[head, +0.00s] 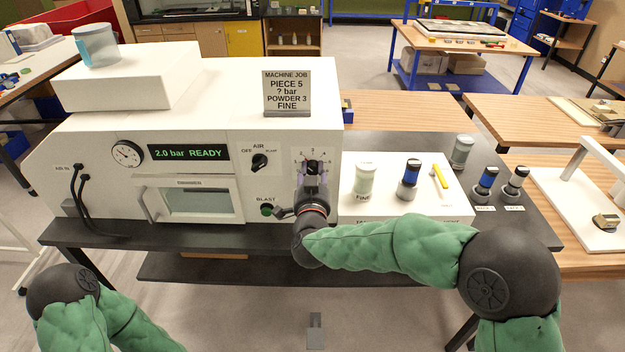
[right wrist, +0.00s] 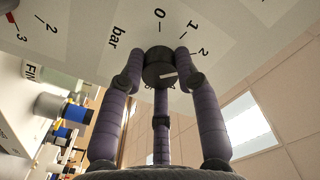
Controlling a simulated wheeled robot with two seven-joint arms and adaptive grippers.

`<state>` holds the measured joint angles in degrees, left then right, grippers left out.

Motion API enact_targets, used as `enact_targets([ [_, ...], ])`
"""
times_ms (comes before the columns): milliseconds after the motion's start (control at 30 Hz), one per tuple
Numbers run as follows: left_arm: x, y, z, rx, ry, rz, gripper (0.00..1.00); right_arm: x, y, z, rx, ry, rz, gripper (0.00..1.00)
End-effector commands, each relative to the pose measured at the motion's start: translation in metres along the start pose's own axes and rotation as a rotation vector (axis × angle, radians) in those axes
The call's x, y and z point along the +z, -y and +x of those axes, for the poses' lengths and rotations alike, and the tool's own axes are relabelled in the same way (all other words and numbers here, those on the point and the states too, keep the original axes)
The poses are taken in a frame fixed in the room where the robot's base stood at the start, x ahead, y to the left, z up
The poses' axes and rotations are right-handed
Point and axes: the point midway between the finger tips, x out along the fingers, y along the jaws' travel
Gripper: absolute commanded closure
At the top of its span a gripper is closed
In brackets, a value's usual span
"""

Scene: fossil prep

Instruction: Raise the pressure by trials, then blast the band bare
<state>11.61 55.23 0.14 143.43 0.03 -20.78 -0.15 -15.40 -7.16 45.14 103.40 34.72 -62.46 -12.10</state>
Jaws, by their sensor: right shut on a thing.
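The white blasting machine (head: 110,195) stands on a dark bench. Its display (head: 188,152) reads "2.0 bar READY", beside a round gauge (head: 127,153). My right gripper (head: 312,178) is at the pressure knob (head: 313,166) on the machine's right front. In the right wrist view its fingers (right wrist: 158,66) are shut around the black knob (right wrist: 160,75), with a "bar" scale around it. The chamber (head: 198,202) has a small window. The green BLAST button (head: 267,210) and the AIR switch (head: 259,162) sit left of my gripper. The band is not visible. My left gripper is out of view.
A job card (head: 288,93) reads "PIECE 5, ? bar, POWDER 3, FINE". A pale jar (head: 364,179) marked FINE and a blue-banded jar (head: 409,178) stand on a white board, with a yellow-handled tool (head: 440,177). More jars (head: 485,184) stand to the right.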

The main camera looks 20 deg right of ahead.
Motion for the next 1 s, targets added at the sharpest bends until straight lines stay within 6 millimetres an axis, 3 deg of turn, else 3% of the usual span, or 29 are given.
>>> enact_targets([
  [200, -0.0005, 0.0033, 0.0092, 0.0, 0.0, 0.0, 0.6, -0.003, 0.0002, 0.0008, -0.001, -0.008, 0.071, 1.0],
  [700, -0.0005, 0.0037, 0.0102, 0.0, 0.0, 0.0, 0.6, -0.0048, 0.0009, 0.001, -0.001, -0.009, 0.093, 1.0],
  [733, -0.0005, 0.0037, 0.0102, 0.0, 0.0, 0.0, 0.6, -0.0048, 0.0009, 0.001, -0.001, -0.009, 0.093, 0.64],
  [800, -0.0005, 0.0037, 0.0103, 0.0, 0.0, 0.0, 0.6, -0.0048, 0.0009, 0.001, -0.001, -0.009, 0.092, 0.45],
  [1000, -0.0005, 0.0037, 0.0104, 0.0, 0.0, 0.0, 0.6, -0.0026, 0.0004, 0.0006, 0.0, -0.005, 0.09, 0.43],
])
